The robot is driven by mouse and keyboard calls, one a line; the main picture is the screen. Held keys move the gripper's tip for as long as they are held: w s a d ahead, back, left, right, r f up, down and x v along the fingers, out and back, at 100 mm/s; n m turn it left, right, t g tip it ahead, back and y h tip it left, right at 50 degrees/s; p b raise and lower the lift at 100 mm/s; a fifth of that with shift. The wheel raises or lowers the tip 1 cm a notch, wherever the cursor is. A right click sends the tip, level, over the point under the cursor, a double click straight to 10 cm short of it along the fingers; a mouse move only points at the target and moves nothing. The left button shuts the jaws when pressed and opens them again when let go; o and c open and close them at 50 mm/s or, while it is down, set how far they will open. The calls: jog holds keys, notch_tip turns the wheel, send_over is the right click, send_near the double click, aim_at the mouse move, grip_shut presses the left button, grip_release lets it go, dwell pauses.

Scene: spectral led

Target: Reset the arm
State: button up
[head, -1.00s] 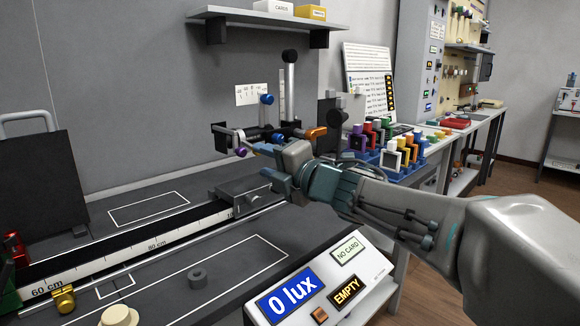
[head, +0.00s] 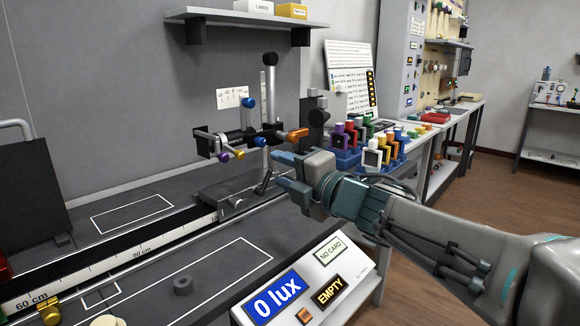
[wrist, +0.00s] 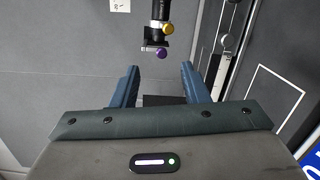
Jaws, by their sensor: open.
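My gripper (head: 284,172) is in the middle of the head view, at the end of my grey arm, which reaches in from the lower right. Its blue-grey fingers point left toward the bench fixture. In the wrist view, the two blue fingers (wrist: 158,86) are spread apart with nothing between them. The bench fixture (head: 240,138), with purple, yellow, blue and orange knobs, stands just beyond the fingertips and apart from them. Its purple knob (wrist: 161,53) and yellow knob (wrist: 167,28) show ahead of the fingers in the wrist view.
A rail with a centimetre scale (head: 140,254) runs along the bench. A display panel (head: 301,283) reading "0 lux", "EMPTY" and "NO CARD" sits below my arm. Coloured holders in blue racks (head: 372,150) stand behind the arm. A wall shelf (head: 240,16) hangs above.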

jog(key=s+d+r+m+h+p, duration=0.1)
jog(key=d+r+m+h+p, duration=0.1)
jog(key=d+m+h+p, duration=0.55)
jog(key=s+d+r+m+h+p, duration=0.2)
jog(key=d+m+h+p, duration=0.3)
jog(key=d+m+p, duration=0.45)
jog(key=s+f+m+g+p, duration=0.2)
jog(key=s+m+g+p, duration=0.7)
jog(key=s, duration=0.8)
jog(key=m+g, duration=0.1)
jog(key=m, duration=0.1)
jog(key=shift+d+m+p, duration=0.35)
jog(key=shift+d+m, duration=0.05)
